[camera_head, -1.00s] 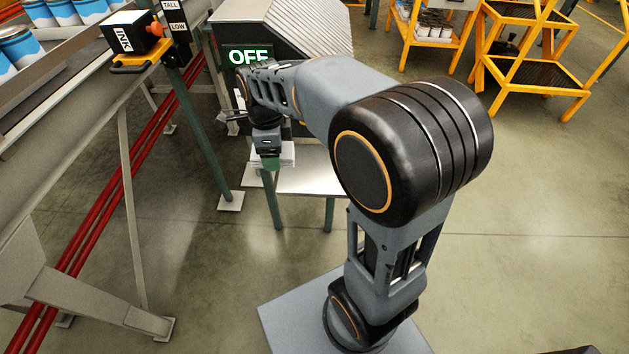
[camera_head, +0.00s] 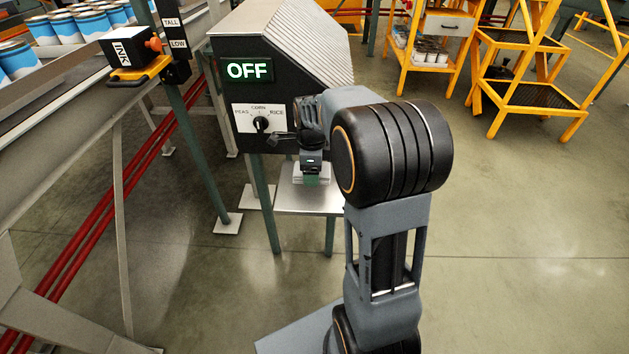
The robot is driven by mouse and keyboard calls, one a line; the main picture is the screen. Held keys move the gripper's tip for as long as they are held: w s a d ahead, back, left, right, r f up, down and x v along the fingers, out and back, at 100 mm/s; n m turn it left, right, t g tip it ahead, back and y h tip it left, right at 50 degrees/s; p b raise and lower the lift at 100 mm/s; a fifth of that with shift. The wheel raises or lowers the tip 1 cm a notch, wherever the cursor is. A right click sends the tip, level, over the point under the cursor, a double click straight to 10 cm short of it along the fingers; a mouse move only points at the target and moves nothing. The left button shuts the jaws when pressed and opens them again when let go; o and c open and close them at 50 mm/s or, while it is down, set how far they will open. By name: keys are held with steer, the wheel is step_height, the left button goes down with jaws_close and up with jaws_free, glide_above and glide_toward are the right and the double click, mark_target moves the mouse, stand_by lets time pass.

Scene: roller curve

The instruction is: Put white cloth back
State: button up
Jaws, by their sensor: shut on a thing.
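The white cloth (camera_head: 325,171) is a small folded white pad at my gripper (camera_head: 311,177). My gripper points down and is shut on the cloth, over the metal shelf (camera_head: 290,201) at the front of the machine. Whether the cloth touches the shelf or hangs just above it I cannot tell. The fingertips and part of the cloth are small in view, and my arm covers the right part of the shelf.
The machine (camera_head: 275,70) shows a lit OFF sign and a dial (camera_head: 261,124) marked PEAS, CORN and RICE. A conveyor with blue cans (camera_head: 66,29) and an ink box (camera_head: 130,50) stand left. A yellow step stand (camera_head: 530,90) is at right. Open floor lies between.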

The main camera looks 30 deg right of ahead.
steer(key=shift+d+f, duration=0.2)
steer(key=shift+f, duration=0.15)
steer(key=shift+w+d+f+b, duration=0.15)
steer(key=shift+f+b, duration=0.15)
steer(key=shift+f, duration=0.6)
steer(key=shift+d+f+b, duration=0.1)
steer(key=shift+f+b, duration=0.2)
steer(key=shift+f, duration=0.55)
steer(key=shift+f, duration=0.1)
steer(key=o, duration=0.9)
